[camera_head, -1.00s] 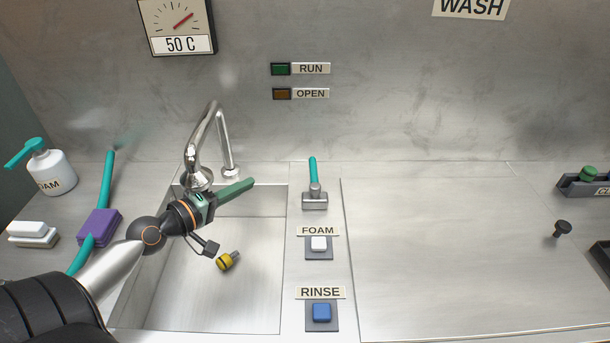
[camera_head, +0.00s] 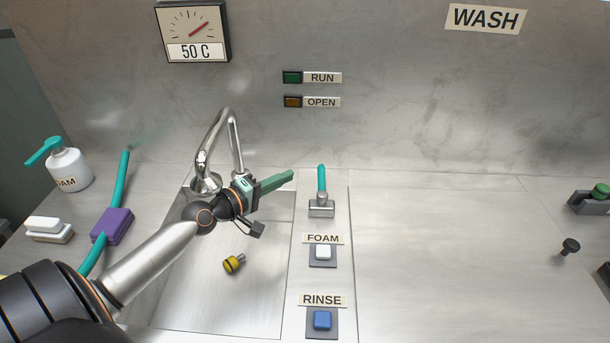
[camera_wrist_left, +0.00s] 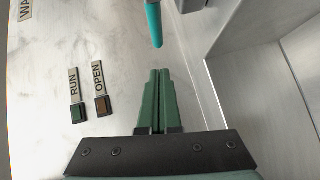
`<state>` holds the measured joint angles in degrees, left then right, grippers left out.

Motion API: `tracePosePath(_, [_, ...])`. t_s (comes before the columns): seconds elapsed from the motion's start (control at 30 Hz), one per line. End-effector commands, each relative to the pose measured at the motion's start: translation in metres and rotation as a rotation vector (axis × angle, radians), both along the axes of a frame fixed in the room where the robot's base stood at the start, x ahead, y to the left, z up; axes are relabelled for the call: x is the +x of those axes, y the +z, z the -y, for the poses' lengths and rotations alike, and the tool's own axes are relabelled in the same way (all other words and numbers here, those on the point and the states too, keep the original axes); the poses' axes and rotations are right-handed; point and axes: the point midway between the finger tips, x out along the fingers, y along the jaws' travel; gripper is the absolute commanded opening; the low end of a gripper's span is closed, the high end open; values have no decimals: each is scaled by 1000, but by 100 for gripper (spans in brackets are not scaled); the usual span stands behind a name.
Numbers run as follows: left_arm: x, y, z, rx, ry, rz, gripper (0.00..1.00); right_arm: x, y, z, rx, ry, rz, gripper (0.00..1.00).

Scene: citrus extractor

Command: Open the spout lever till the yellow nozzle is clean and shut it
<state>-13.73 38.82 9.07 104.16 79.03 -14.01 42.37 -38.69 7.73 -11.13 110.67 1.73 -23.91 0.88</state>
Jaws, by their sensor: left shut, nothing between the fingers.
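The spout lever (camera_head: 321,181) has a teal handle standing upright on a grey metal base, right of the sink. Its teal handle also shows at the top of the left wrist view (camera_wrist_left: 154,24). The yellow nozzle (camera_head: 233,263) lies in the sink below the steel spout (camera_head: 213,150). I cannot make out any dirt on it. My left gripper (camera_head: 291,174) is shut and empty, its green fingers pointing right, a short way left of the lever and apart from it. My right gripper is not in view.
The FOAM button (camera_head: 323,252) and blue RINSE button (camera_head: 322,320) sit in front of the lever. RUN (camera_head: 292,77) and OPEN (camera_head: 292,102) lamps are on the back wall, looking dark. A purple block (camera_head: 111,226) and soap bottle (camera_head: 68,168) stand left.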

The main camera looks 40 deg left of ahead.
Motion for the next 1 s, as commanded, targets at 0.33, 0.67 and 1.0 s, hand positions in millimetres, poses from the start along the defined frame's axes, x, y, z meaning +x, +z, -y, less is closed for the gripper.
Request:
tracePosePath(0.33, [34,-6,29,-4,0,0,0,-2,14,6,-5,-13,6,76])
tracePosePath(0.67, [38,-11,36,1,0,0,0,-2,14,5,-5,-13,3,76])
tracePosePath(1.0, [47,-11,46,-1,-2,-1,0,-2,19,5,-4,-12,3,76])
